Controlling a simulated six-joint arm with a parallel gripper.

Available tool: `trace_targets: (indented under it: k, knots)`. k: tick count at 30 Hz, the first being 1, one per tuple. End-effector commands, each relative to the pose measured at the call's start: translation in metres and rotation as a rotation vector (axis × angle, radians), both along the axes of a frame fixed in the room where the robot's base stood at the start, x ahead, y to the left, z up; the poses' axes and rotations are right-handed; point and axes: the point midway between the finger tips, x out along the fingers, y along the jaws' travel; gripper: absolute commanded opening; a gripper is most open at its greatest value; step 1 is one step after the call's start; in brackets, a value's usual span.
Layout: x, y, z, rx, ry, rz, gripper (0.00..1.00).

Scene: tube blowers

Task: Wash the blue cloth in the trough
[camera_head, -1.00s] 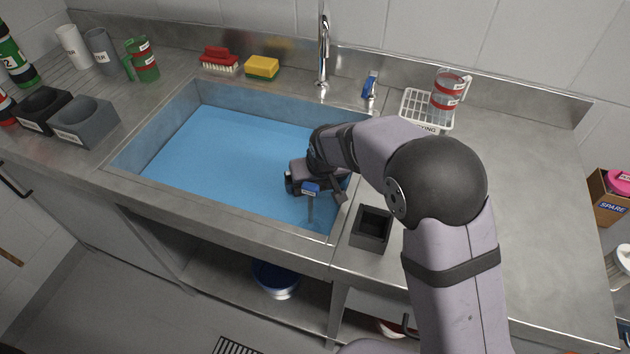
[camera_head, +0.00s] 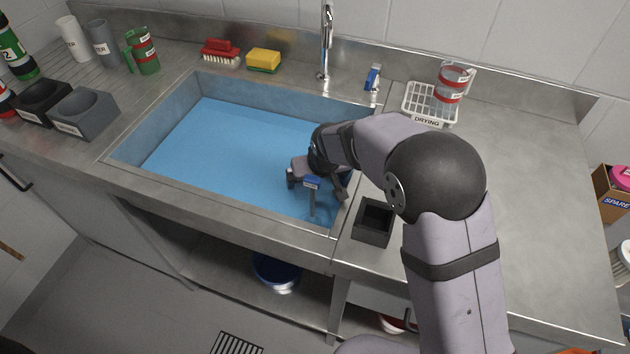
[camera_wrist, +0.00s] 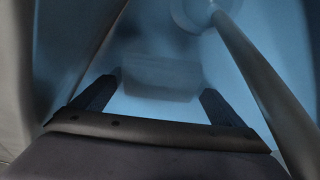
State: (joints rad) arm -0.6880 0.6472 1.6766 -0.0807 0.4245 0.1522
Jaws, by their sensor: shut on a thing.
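The trough (camera_head: 270,99) is a steel basin set in the counter, full of blue liquid. My gripper (camera_wrist: 160,92) is down in its right end, mostly hidden by my own wrist in the head view. In the wrist view the fingers stand apart with a blurred, blue-tinted, block-like thing (camera_wrist: 160,75) between them, which seems to be the blue cloth, gripped under the liquid. Its true colour and edges are unclear. I see no other cloth.
A tap (camera_head: 326,40) rises behind the trough. A red brush (camera_head: 221,52) and yellow sponge (camera_head: 264,60) lie on the back ledge. A white drying rack (camera_head: 430,105) and a dark open box (camera_head: 373,222) stand at the right. The right counter is mostly clear.

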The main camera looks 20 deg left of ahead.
Motion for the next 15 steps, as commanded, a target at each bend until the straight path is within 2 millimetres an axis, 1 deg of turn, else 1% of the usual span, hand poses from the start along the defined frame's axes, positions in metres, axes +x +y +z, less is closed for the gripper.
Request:
trace_targets:
  k: [1,5,15]
  knots:
    - [-0.002,-0.005,-0.005,-0.008,0.013,-0.009,0.71]
    - [-0.002,-0.003,-0.005,-0.008,0.013,-0.009,0.71]
    - [-0.001,0.009,-0.003,-0.005,0.006,-0.004,0.71]
